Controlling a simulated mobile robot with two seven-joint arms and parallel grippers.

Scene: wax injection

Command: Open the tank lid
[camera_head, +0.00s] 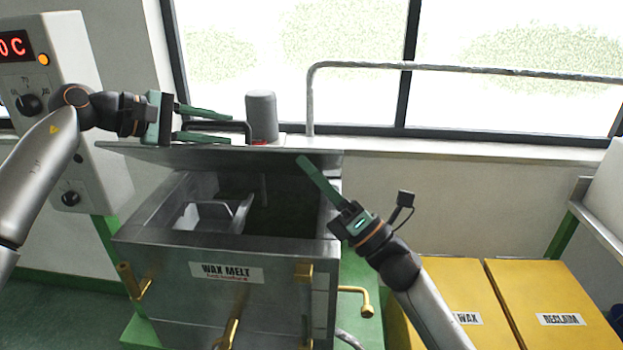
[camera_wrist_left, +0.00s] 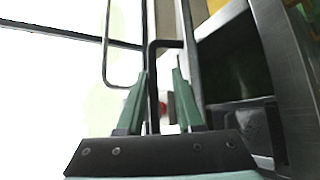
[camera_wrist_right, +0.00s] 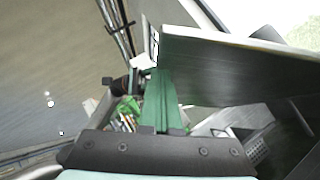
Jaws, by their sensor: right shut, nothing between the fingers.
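The metal wax melt tank (camera_head: 180,255) stands in the middle of the head view, its interior partly visible. Its lid (camera_head: 225,155) is raised and tilted at the back, seen nearly edge-on; its broad face shows in the right wrist view (camera_wrist_right: 230,62). A black bar handle (camera_head: 240,127) is on the lid's far side. My left gripper (camera_head: 230,128) is open, with the handle bar (camera_wrist_left: 152,85) between its fingers and gaps visible. My right gripper (camera_head: 303,158) is shut and empty, its tips by the lid's right end; contact cannot be told.
A grey cylinder (camera_head: 261,115) stands behind the lid. A control box (camera_head: 60,100) with a red display is at left. Brass valves (camera_head: 303,272) stick out of the tank's front. Yellow boxes (camera_head: 548,290) stand at right. A metal rail (camera_head: 450,68) runs along the window.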

